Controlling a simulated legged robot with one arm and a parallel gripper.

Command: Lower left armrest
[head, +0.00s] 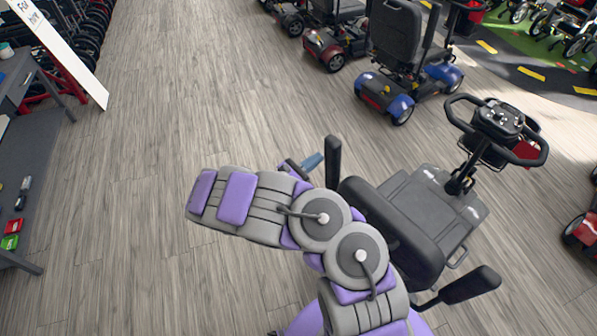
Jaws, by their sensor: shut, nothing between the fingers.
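The nearest scooter has a black seat (395,232) with its back toward me, and its front points to the upper right. Its left armrest (333,160) is a black padded bar that stands upright, beside the seat back. Its right armrest (470,285) extends forward, out from the seat's other side. My gripper (313,161) shows as a small blue-grey tip just left of the left armrest. It is shut and empty, with a small gap in the picture between it and the armrest. My arm hides its rear part and the base of the left armrest.
The scooter's tiller with looped handlebars (497,120) rises at the right. A blue scooter (400,80) and a red scooter (337,40) stand beyond. A grey table (35,150) and white sign (60,50) are at left. The wooden floor between is clear.

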